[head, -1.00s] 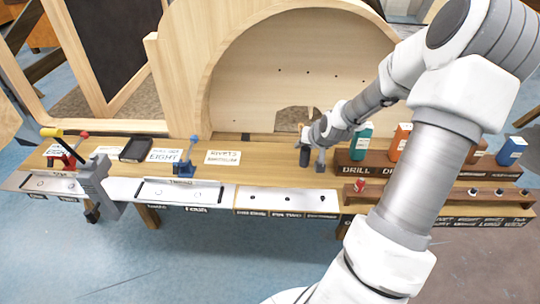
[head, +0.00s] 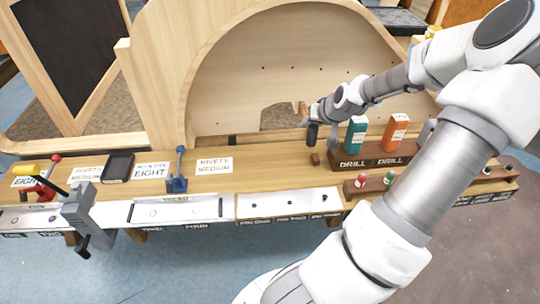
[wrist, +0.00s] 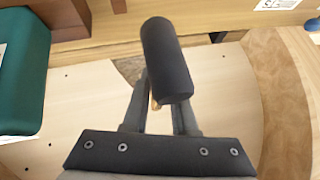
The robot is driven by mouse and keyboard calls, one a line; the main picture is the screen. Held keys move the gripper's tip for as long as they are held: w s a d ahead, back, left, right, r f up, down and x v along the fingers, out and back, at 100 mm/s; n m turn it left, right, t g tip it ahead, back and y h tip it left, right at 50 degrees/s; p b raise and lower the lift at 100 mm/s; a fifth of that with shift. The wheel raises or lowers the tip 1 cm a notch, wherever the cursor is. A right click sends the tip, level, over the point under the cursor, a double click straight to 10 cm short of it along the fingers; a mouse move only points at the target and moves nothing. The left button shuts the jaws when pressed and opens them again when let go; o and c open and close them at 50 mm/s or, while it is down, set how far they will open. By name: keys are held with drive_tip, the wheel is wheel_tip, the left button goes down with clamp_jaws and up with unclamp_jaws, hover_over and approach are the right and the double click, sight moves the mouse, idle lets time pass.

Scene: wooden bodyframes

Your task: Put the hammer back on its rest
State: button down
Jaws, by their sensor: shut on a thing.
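The hammer shows as a dark cylinder (wrist: 167,60) between the fingers of my gripper (wrist: 160,112) in the wrist view; a small tan bit shows behind it. In the head view the dark part of the hammer (head: 312,134) hangs upright under my gripper (head: 318,115), above the back of the bench, with a tan wooden piece (head: 302,108) just above left. My gripper is shut on the hammer and its fingers partly hide it. A small brown block (head: 315,159) stands on the bench below; I cannot tell whether it is the rest.
A teal drill box (head: 354,134) and an orange drill box (head: 395,132) stand in a brown rack (head: 372,160) close on the right. A blue-handled tool (head: 178,172) and a white label (head: 214,166) are on the left. The arched wooden frame (head: 250,90) rises behind.

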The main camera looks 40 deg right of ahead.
drive_tip(key=w+a+f+b, duration=0.1)
drive_tip(key=w+a+f, duration=0.1)
drive_tip(key=w+a+f+b, duration=0.2)
drive_tip(key=w+a, duration=0.1)
drive_tip(key=w+a+f+b, duration=0.2)
drive_tip(key=shift+w+a+f, duration=0.15)
drive_tip(key=shift+w+f, duration=0.05)
drive_tip(key=shift+w, duration=0.2)
drive_tip(key=shift+f+b, duration=0.8)
drive_tip(key=shift+f, duration=1.2)
drive_tip(key=shift+f, duration=0.1)
drive_tip(key=shift+f, duration=0.1)
drive_tip(key=c, duration=1)
unclamp_jaws()
